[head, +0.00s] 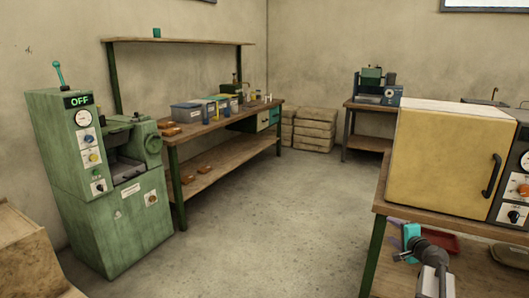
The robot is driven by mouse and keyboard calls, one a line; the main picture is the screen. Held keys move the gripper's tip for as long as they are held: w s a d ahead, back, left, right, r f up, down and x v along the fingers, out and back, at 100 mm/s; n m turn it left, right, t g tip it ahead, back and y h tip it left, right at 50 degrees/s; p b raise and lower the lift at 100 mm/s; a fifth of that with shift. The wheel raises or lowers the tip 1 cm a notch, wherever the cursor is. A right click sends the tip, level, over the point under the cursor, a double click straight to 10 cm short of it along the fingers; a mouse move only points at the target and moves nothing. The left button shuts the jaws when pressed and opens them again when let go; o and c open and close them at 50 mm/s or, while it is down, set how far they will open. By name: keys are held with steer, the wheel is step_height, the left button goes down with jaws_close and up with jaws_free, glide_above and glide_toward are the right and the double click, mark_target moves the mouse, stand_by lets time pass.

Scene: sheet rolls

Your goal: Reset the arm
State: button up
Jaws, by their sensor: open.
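My gripper (391,234) is at the lower right of the head view, at the end of my grey arm. It points left, in front of the right-hand workbench. Its two fingers are apart and nothing shows between them. My arm's lower links run out of the bottom of the picture.
The right workbench (383,208) carries a yellow-doored oven (440,155); a red tray (443,243) lies below. A green machine (120,215) reading OFF stands left. A long bench (225,128) with bins stands behind it. The concrete floor (270,230) between is clear.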

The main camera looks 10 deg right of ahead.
steer(key=s+a+f+n+g+y+p, duration=0.1)
steer(key=a+f+n+g+y+p, duration=0.1)
steer(key=a+f, duration=0.7)
steer(key=a+f+n+g+y+p, duration=0.15)
steer(key=a+f, duration=0.35)
steer(key=a, duration=0.7)
steer(key=s+a+f+n+g+y+p, duration=0.1)
steer(key=a+f+n+g+y, duration=0.1)
steer(key=a+f, duration=0.7)
steer(key=s+a+f+n+g+p, duration=0.2)
steer(key=s+a+f+n+g, duration=0.15)
steer(key=s+a, duration=0.45)
steer(key=s+a+f+n+g+p, duration=0.1)
steer(key=s+a+f+n+g, duration=0.15)
steer(key=s+a+f, duration=0.5)
steer(key=s+a+f+n+g+p, duration=0.25)
steer(key=s+a, duration=0.25)
steer(key=s, duration=0.5)
steer(key=s+d+n+g+h, duration=0.2)
steer(key=s+d, duration=0.1)
steer(key=s, duration=0.5)
steer(key=s+d+n+g+h, duration=0.1)
steer(key=s+d+n+g, duration=0.1)
steer(key=s, duration=0.6)
steer(key=shift+s+d+f+g+h, duration=0.35)
steer(key=shift+d+g, duration=0.15)
steer(key=shift+g, duration=0.3)
